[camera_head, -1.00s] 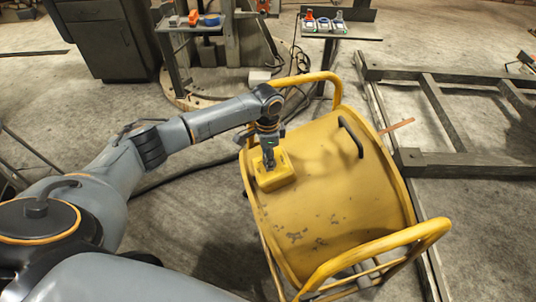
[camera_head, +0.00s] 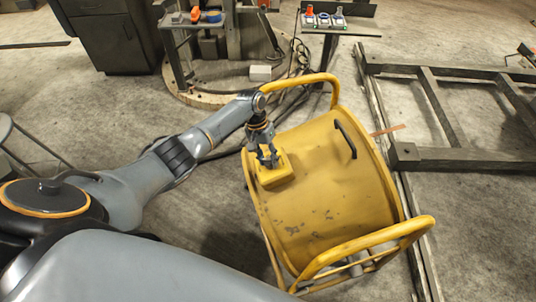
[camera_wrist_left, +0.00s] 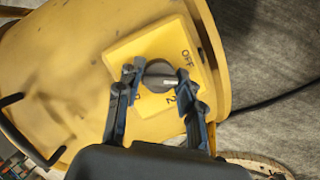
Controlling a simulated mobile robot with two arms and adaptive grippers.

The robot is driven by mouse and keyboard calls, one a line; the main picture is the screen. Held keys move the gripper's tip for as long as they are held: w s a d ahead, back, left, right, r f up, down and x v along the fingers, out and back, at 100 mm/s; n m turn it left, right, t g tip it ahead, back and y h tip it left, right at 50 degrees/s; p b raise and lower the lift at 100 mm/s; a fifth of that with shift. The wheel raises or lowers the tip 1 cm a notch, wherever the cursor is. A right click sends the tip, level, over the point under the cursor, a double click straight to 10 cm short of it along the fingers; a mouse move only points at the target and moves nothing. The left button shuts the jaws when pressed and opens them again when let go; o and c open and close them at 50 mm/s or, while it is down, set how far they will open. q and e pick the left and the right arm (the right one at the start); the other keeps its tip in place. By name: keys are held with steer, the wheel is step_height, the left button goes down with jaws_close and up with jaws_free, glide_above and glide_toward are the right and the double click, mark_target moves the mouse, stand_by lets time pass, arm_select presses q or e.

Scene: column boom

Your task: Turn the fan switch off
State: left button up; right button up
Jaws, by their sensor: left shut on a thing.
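The fan is a large yellow drum (camera_head: 335,195) in a yellow tube frame, in the middle of the head view. Its yellow switch box (camera_head: 275,176) sits on the drum's upper left side. In the left wrist view, the switch is a round black knob (camera_wrist_left: 158,76) with a white pointer mark, on a yellow face printed with "OFF" and "2". The pointer faces right, between these two labels. My left gripper (camera_head: 268,160) is at the box. The wrist view shows its fingers (camera_wrist_left: 157,78) on either side of the knob, shut on it. My right gripper is out of view.
A dark metal frame (camera_head: 450,160) lies on the floor to the right. A small side table (camera_head: 335,27) with several small items stands behind the drum. A dark cabinet (camera_head: 110,35) stands at the back left. A dark cable runs along the floor near the drum.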

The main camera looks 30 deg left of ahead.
arm_select(q)
steer(key=n+h+p, duration=0.1)
steer(key=n, duration=0.2)
steer(key=shift+r+t+p, duration=0.15)
steer(key=shift+t+p, duration=0.15)
steer(key=shift+p, duration=0.05)
steer(key=shift+a+n+h+p, duration=0.1)
steer(key=shift+n+h+p, duration=0.35)
steer(key=shift+n, duration=0.95)
steer(key=o, duration=1.1)
steer(key=shift+o, duration=0.2)
steer(key=v, duration=1.1)
steer(key=shift+s+a+r, duration=0.2)
steer(key=shift+r, duration=0.15)
